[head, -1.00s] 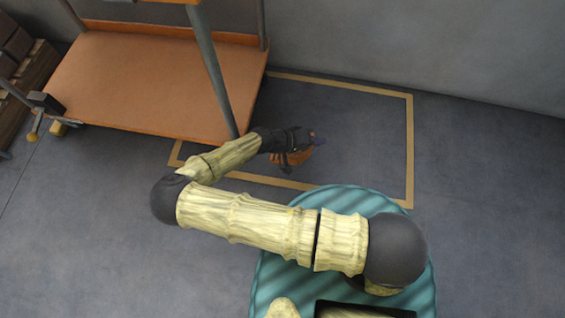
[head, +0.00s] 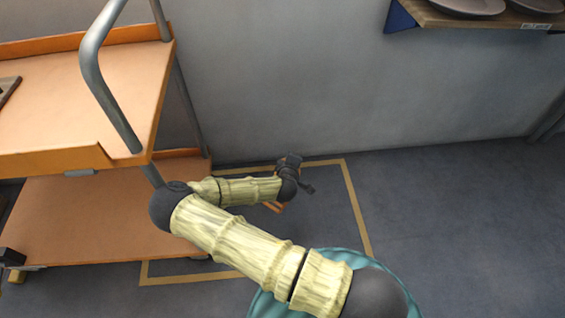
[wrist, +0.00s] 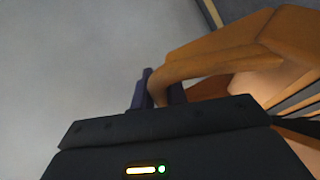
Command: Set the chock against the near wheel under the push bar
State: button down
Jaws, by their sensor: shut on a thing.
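The chock is an orange wedge-like piece with a curved handle, large in the wrist view (wrist: 240,58). My gripper (wrist: 157,90) is shut on that handle, its dark blue fingers on either side. In the head view a small part of the chock (head: 274,207) shows below my dark wrist, over the taped floor. The orange cart stands at left, with its lower deck (head: 85,215) and grey push bar (head: 92,60). My gripper is right of the cart. The near wheel under the push bar is not visible; my arm covers part of that area.
Yellow tape (head: 358,212) outlines a rectangle on the dark floor. A grey wall (head: 300,80) rises behind. A shelf with plates (head: 480,18) hangs at upper right. Floor right of the tape is clear. A dark fitting (head: 12,258) shows at the cart's lower left.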

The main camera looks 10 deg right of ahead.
notch_tip(320, 180, up, 8)
jog(key=d+n+y+p, duration=0.2)
jog(key=n+y+p, duration=0.1)
jog(key=p, duration=0.1)
jog(key=shift+w+d+f+n+t+y, duration=0.15)
jog(key=shift+w+n+t+y, duration=0.15)
jog(key=shift+w, duration=0.1)
